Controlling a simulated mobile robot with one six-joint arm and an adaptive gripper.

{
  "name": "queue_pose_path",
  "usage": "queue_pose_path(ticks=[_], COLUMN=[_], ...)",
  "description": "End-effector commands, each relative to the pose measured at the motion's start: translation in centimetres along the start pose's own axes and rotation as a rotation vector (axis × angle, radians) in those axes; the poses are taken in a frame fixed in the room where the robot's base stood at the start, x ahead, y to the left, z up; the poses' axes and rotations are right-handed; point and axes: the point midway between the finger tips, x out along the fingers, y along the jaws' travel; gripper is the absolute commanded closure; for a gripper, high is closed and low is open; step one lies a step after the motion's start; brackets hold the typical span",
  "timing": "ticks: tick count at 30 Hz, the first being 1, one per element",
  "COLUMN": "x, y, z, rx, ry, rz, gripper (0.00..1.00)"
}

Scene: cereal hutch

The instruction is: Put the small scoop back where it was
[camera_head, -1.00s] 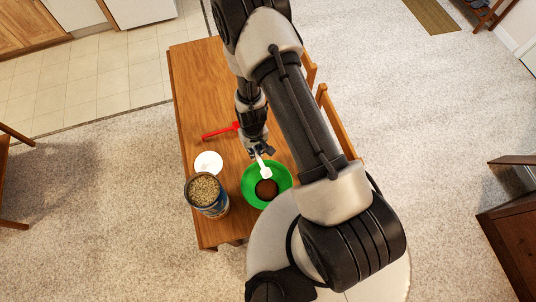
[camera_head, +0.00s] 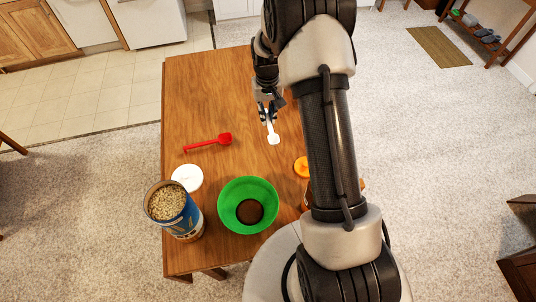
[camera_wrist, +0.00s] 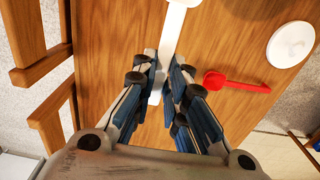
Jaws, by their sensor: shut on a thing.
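A small white scoop (camera_head: 273,136) is held in my gripper (camera_head: 267,116). Its bowl end points toward the front of the table in the head view. In the wrist view the scoop (camera_wrist: 177,22) runs up from between the fingers of my gripper (camera_wrist: 164,74) to the top edge, where its end is cut off. The scoop is over bare wood; I cannot tell its exact height. A larger red scoop (camera_head: 209,142) lies on the table to the left; it also shows in the wrist view (camera_wrist: 236,83).
A green bowl (camera_head: 233,190) with dark contents stands near the table's front. An open canister (camera_head: 180,222) of grain and a white lid (camera_head: 187,178) are to its left. An orange lid (camera_head: 301,167) is partly hidden by my arm. The table's back (camera_head: 208,85) is clear.

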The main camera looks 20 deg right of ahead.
Motion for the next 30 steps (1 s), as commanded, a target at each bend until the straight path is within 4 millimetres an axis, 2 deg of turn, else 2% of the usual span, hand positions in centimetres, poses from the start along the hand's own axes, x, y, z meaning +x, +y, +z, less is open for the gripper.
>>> queue_pose_path(ticks=[1, 3, 12, 16, 23, 30], x=[1.6, 3.6, 11.4, 13.3, 14.9, 18.3], y=[0.0, 0.0, -0.1, -0.1, -0.1, -0.1], z=[0.2, 0.2, 0.1, 0.1, 0.1, 0.1], rx=[0.0, 0.0, 0.0, 0.0, 0.0, -0.001], ry=[-0.007, -0.007, -0.003, -0.002, -0.002, -0.002], rz=[0.0, 0.0, 0.0, 0.0, 0.0, 0.0], gripper=[1.0, 1.0, 1.0, 1.0, 1.0, 1.0])
